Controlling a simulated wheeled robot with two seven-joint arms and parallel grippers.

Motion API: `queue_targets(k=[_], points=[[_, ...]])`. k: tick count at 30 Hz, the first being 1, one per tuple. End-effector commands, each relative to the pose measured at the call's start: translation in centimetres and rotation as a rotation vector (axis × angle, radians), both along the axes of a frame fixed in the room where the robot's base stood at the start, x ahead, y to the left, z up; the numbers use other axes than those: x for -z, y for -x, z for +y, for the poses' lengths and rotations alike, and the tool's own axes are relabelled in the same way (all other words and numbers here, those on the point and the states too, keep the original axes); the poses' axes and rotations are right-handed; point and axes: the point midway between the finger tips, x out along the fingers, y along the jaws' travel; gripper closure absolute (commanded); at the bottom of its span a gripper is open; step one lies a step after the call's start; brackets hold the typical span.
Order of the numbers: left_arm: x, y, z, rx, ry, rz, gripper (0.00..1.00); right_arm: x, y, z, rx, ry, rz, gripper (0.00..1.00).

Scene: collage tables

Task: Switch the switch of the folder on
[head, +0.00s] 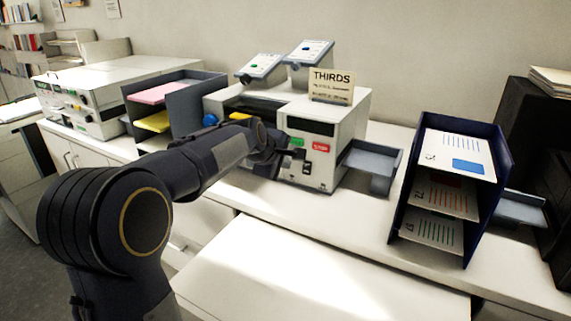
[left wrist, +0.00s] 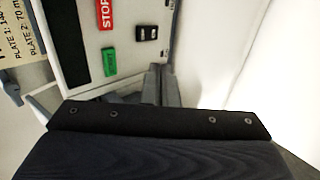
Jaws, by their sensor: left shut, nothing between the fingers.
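The folder (head: 326,125) is a white machine on the counter, with a "THIRDS" sign on top. On its front panel are a green button (head: 297,141) and a red STOP button (head: 321,146). A small black rocker switch (head: 307,168) sits below them. The switch also shows in the left wrist view (left wrist: 147,33), beside the STOP label; its on or off position is too small to tell. My left gripper (head: 297,154) is shut and empty, in front of the panel close to the switch. Its fingers show in the left wrist view (left wrist: 161,84); contact cannot be told. My right gripper is out of view.
A grey output tray (head: 373,168) juts from the folder's right side. A dark blue rack (head: 408,185) with printed sheets stands further right. Another grey rack (head: 185,108) with pink and yellow paper is left. A white table (head: 270,270) is in front.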

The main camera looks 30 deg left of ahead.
Motion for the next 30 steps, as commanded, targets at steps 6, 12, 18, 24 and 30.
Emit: queue_targets(k=[6, 12, 18, 24, 30], points=[[0.2, -2.3, -2.7, 0.016, 0.012, -0.108, 1.00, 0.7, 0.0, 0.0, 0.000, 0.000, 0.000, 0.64], [0.3, -6.2, -7.8, -0.042, 0.031, -0.372, 1.00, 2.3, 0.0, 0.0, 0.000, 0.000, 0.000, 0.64], [2.3, -6.9, -9.9, -0.254, -0.023, -0.555, 1.00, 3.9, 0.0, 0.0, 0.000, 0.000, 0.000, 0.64], [5.9, -4.1, -9.7, -0.514, -0.160, -0.591, 1.00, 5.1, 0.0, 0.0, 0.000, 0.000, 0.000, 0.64], [8.4, -0.9, -9.2, -0.680, -0.287, -0.557, 1.00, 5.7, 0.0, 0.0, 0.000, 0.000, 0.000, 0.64]])
